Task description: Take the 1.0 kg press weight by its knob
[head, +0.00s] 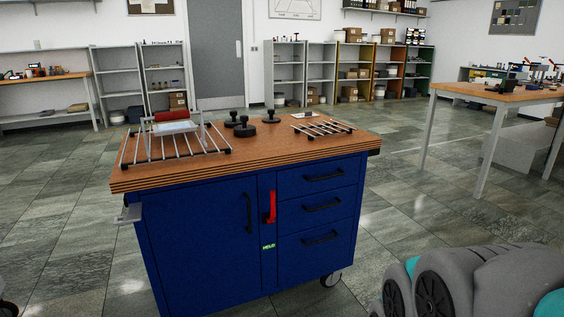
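Three black press weights with knobs on top stand upright on the wooden top of the blue cabinet (190,222). The widest-looking weight (244,130) is nearest. A small weight (231,120) is just behind it to the left, and another weight (271,118) is to its right. No mass marking is readable, so I cannot tell which one is 1.0 kg. The knobs appear free, with nothing touching them. Part of my grey and teal arm shows at the bottom right, away from the cabinet. My gripper is not in view.
A smaller rack (320,128) is on the right. The cabinet has a red handle (271,206) and stands on castors. Another table (500,93) is at right. Tiled floor lies clear between them.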

